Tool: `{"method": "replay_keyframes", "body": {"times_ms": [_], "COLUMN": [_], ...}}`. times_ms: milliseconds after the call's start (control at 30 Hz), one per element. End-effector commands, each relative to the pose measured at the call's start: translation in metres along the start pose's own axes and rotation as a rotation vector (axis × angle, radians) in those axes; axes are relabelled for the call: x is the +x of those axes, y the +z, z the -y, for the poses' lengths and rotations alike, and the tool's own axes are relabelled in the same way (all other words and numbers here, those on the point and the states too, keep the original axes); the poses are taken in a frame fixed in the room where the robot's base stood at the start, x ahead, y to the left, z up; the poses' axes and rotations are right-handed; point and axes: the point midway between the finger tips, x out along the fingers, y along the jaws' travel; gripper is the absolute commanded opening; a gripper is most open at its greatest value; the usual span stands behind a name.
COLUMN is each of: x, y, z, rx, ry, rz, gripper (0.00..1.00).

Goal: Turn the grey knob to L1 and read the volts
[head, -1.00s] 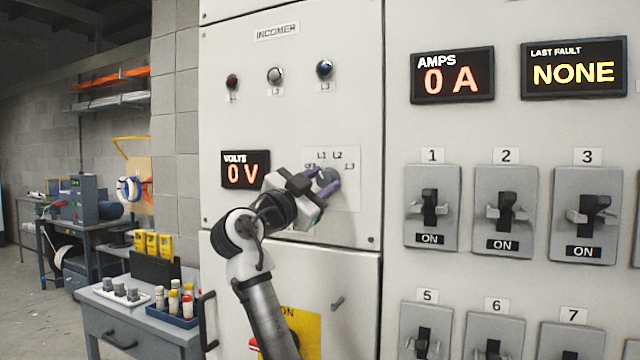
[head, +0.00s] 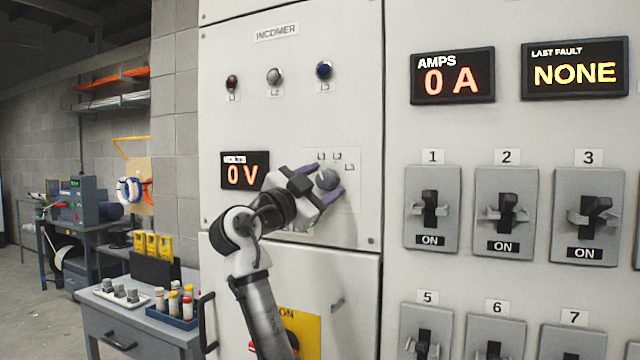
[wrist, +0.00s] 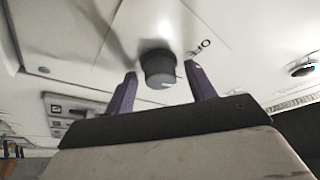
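The grey round knob (head: 327,179) sits on the pale INCOMER panel, below the small L1, L2 and L3 labels. The OFF label shows beside it in the wrist view. My gripper (head: 321,184) is at the knob with its purple fingers apart. In the wrist view the knob (wrist: 158,68) lies between the open fingers (wrist: 162,88), with a gap on each side. I cannot tell which mark the knob points to. The volts display (head: 245,171) left of my gripper reads 0 V.
Three indicator lamps, red (head: 232,82), pale (head: 274,76) and blue (head: 324,69), are above. The amps display (head: 452,76) reads 0 A; the fault display (head: 573,68) reads NONE. Several breaker switches are at right. A handle (head: 208,320) sticks out at lower left.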

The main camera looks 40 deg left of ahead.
Motion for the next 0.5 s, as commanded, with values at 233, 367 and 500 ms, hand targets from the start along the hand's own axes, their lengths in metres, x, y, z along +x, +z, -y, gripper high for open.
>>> {"method": "replay_keyframes", "body": {"times_ms": [233,367,500], "x": [-0.005,-0.021,-0.052], "y": [0.002,0.003,0.004], "z": [0.000,-0.001,-0.001], "rx": [-0.001,0.001,0.002], "ry": [-0.001,-0.003,-0.003], "rz": [0.001,0.001,0.001], "gripper": [0.55,0.55,0.55]}}
